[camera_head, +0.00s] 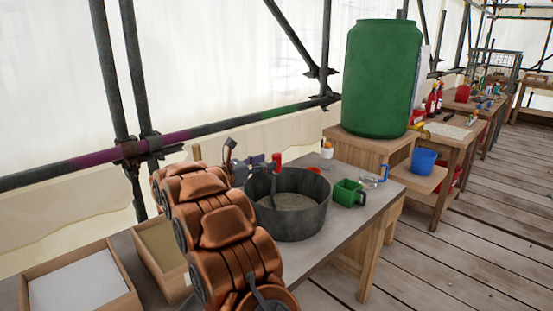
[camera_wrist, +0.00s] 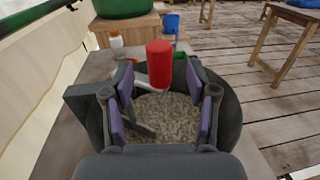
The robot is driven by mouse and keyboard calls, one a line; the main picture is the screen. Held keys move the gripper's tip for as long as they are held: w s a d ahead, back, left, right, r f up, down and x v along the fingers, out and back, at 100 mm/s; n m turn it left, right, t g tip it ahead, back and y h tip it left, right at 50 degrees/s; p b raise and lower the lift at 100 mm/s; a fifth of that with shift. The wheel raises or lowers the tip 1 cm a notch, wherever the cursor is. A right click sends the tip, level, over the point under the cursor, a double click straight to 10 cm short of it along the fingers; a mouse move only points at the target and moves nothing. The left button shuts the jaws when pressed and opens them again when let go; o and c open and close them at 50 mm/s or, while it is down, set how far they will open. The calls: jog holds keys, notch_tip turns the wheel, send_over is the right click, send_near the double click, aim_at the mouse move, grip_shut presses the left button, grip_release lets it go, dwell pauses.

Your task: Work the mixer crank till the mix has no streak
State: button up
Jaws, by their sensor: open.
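The mixer is a round dark tub (camera_head: 315,218) on the workbench; its wall also shows in the wrist view (camera_wrist: 229,105). A grey-beige, speckled mix (camera_wrist: 165,112) lies inside; I cannot make out a clear streak. The crank's red upright handle (camera_wrist: 159,62) stands above the tub and shows in the head view (camera_head: 277,160). My gripper (camera_wrist: 161,78) is open over the tub, purple pads apart on either side of the handle's line. Gaps show between the handle and both pads. The lower crank is partly hidden.
A green cup (camera_head: 348,192) and a small white bottle with an orange cap (camera_head: 327,151) stand close to the tub. A big green barrel (camera_head: 382,80) stands on a wooden stand behind. Two shallow trays (camera_head: 123,298) are at the near left. A scaffold rail (camera_head: 220,130) runs along the left.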

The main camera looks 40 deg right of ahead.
aim_at(273, 160)
jog(key=shift+s+d+p, duration=0.2)
jog(key=shift+d, duration=1.05)
jog(key=shift+s+d+p, duration=0.15)
jog(key=shift+d, duration=1.1)
jog(key=shift+c, duration=0.3)
grip_shut()
